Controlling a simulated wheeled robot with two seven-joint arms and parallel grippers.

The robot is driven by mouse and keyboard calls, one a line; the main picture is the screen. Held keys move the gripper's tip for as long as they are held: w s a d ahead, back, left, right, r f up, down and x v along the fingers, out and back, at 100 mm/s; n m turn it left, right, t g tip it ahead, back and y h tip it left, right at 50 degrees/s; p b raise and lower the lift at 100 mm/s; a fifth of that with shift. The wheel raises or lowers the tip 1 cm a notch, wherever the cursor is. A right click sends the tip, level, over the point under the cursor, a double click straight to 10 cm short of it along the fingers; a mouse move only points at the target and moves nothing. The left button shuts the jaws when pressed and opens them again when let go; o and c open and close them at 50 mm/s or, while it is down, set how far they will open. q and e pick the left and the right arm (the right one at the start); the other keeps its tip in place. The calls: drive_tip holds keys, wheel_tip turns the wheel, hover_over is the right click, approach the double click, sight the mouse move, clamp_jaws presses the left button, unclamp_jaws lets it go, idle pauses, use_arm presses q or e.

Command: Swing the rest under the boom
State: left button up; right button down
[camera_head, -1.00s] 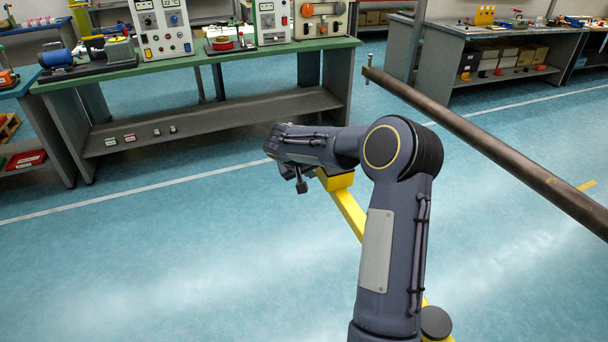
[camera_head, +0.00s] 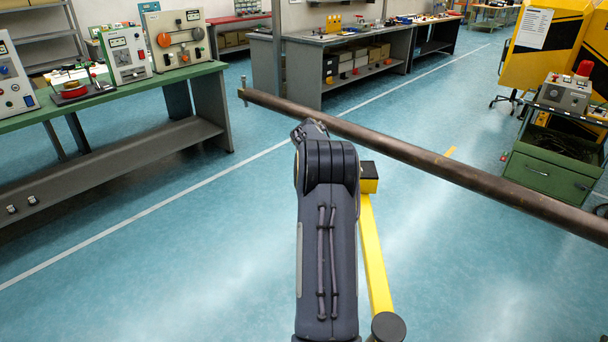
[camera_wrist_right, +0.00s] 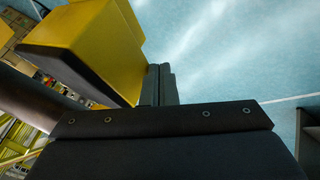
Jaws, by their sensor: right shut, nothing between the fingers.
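The boom (camera_head: 425,158) is a long brown pipe crossing the head view from the left of centre to the right edge. The rest is a yellow bar (camera_head: 374,250) running from a dark round post (camera_head: 388,327) to a yellow block with a dark top (camera_head: 369,180). The block shows just on the near side of the boom, its bar angled toward it. My right arm is left of the bar and hides its gripper there. In the right wrist view my right gripper (camera_wrist_right: 160,85) is shut and empty, close beside the yellow block (camera_wrist_right: 90,40); contact is unclear.
A green-topped bench (camera_head: 130,95) with devices stands at the left. A grey bench (camera_head: 345,45) is behind the boom. A green cart (camera_head: 550,165) and yellow cabinets (camera_head: 540,55) stand at the right. The blue floor around the rest is clear.

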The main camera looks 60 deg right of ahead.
sight(372, 173)
use_arm(q)
drive_tip(key=shift+w+d+r+p, duration=0.15)
drive_tip(key=shift+w+r+p, duration=0.4)
drive_tip(key=shift+r, duration=0.2)
use_arm(e)
drive_tip(key=s+d, duration=0.1)
drive_tip(key=s, duration=0.2)
drive_tip(key=s+d+m+g, duration=0.1)
drive_tip(key=s+d, duration=0.1)
drive_tip(key=s+d+m, duration=0.1)
drive_tip(key=s+d, duration=0.1)
drive_tip(key=s, duration=0.1)
drive_tip(key=shift+s+d+y, duration=0.1)
drive_tip(key=shift+s+y, duration=0.2)
drive_tip(key=shift+s, duration=0.05)
